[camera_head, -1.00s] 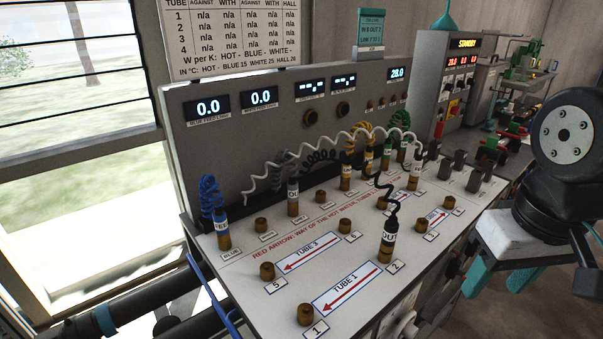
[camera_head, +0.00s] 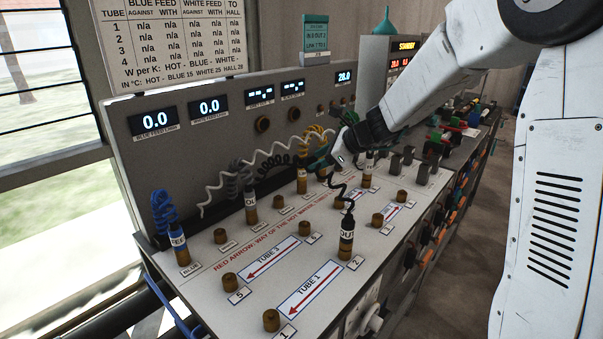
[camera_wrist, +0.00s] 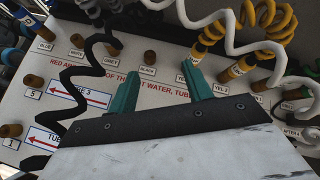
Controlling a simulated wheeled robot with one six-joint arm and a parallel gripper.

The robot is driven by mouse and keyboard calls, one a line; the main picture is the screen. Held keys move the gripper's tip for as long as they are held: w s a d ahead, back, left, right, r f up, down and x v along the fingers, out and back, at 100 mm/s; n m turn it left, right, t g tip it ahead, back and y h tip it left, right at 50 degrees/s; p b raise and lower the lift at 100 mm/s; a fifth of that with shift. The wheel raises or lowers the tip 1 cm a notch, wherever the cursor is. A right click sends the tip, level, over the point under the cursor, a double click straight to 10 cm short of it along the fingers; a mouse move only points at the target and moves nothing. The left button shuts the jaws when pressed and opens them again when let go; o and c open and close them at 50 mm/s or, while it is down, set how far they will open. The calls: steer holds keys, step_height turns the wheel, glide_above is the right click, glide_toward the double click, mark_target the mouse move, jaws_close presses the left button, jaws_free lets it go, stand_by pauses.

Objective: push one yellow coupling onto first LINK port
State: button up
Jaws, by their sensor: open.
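Two yellow-hosed couplings show at the back of the bench. In the head view one (camera_head: 302,180) stands upright on the panel, with its yellow coiled hose (camera_head: 314,133) behind it. In the wrist view one coupling (camera_wrist: 200,47) is just beyond my right finger, and the second (camera_wrist: 238,68) is farther right by the YEL.2 label. My gripper (camera_wrist: 158,68) is open, its two teal fingers apart with nothing held. In the head view my gripper (camera_head: 328,158) is above the back of the panel, partly covering the couplings. I cannot pick out a LINK port.
A black hose with an OUT coupling (camera_head: 347,238) crosses beside my gripper. Grey (camera_head: 250,205) and blue (camera_head: 180,245) couplings stand to the left. A white coiled hose (camera_wrist: 230,30) loops near my fingers. Bare brass ports, such as port 5 (camera_head: 230,282), stand along the front.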

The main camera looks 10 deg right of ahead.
mark_target(302, 171)
steer(key=w+d+f+m+t, duration=0.1)
steer(key=w+d+f+m, duration=0.3)
steer(key=w+f+m, duration=0.15)
steer(key=shift+n+h, duration=0.25)
steer(key=shift+h, duration=0.15)
steer(key=shift+w+a+r+x, duration=0.1)
steer(key=shift+w+r+x, duration=0.1)
steer(key=shift+x, duration=1.45)
steer(key=shift+w+a+r+x, duration=0.1)
steer(key=shift+r+x, duration=0.1)
steer(key=shift+x, duration=1.5)
steer(key=shift+w+a+r+x, duration=0.1)
steer(key=shift+r+x, duration=0.15)
steer(key=shift+x, duration=1.4)
steer(key=shift+d, duration=0.1)
jaws_close()
